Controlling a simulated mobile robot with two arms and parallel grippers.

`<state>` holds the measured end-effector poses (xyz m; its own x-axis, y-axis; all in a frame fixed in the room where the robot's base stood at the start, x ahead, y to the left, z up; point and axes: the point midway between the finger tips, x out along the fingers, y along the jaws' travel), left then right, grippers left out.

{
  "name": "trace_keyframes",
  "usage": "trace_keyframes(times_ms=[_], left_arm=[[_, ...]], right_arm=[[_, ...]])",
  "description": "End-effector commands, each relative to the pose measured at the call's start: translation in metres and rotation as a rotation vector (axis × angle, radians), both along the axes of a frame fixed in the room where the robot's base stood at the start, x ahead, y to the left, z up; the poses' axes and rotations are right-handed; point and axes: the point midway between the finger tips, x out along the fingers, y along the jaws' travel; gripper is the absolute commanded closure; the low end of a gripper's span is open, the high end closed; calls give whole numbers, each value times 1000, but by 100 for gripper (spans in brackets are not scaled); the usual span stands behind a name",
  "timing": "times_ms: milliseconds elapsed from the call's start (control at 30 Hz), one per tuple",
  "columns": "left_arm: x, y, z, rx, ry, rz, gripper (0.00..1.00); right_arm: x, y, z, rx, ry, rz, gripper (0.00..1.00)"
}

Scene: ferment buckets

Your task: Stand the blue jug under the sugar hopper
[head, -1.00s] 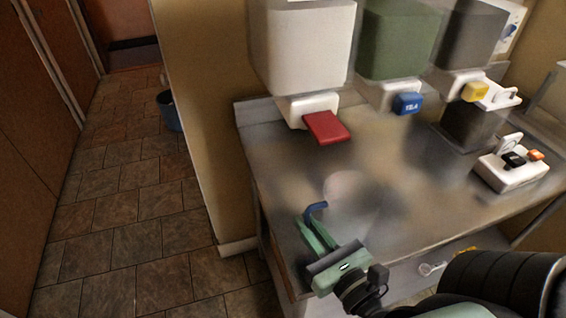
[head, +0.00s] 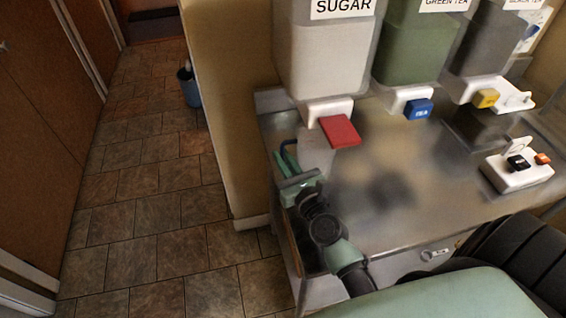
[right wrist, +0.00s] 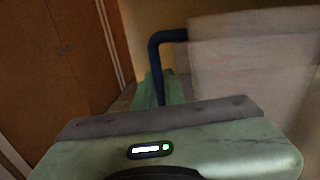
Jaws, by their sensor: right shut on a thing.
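The jug (head: 317,154) has a clear, faint body and a blue handle, and stands or hangs near the steel counter's left edge. My right gripper (head: 287,158) is shut on its handle from the left. In the right wrist view the blue handle (right wrist: 157,62) passes by the green finger, and the pale jug body (right wrist: 250,70) fills the right. The sugar hopper (head: 325,55), labelled SUGAR, has a white spout and a red lever (head: 340,131). The jug's top lies just below these in the picture. I cannot tell whether its base touches the counter. My left gripper is out of view.
The green tea hopper (head: 418,45) with a blue lever and a dark hopper with a yellow lever (head: 486,98) stand to the right. A white switch box (head: 518,170) sits on the counter (head: 400,220). A blue bucket (head: 190,88) stands on the tiled floor.

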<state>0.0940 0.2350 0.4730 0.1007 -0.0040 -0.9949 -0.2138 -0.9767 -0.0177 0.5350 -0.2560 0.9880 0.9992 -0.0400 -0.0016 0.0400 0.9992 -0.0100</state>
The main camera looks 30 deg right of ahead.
Motion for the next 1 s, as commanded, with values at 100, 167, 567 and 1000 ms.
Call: trace_keyframes(times_ms=[100,167,567,1000], left_arm=[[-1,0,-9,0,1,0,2],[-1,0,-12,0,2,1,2],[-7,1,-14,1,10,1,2],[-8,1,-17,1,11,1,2]], right_arm=[[1,0,-17,-7,2,4,100],[1,0,-26,-8,2,4,100],[0,0,-35,-1,-1,0,100],[0,0,-38,-1,1,0,68]])
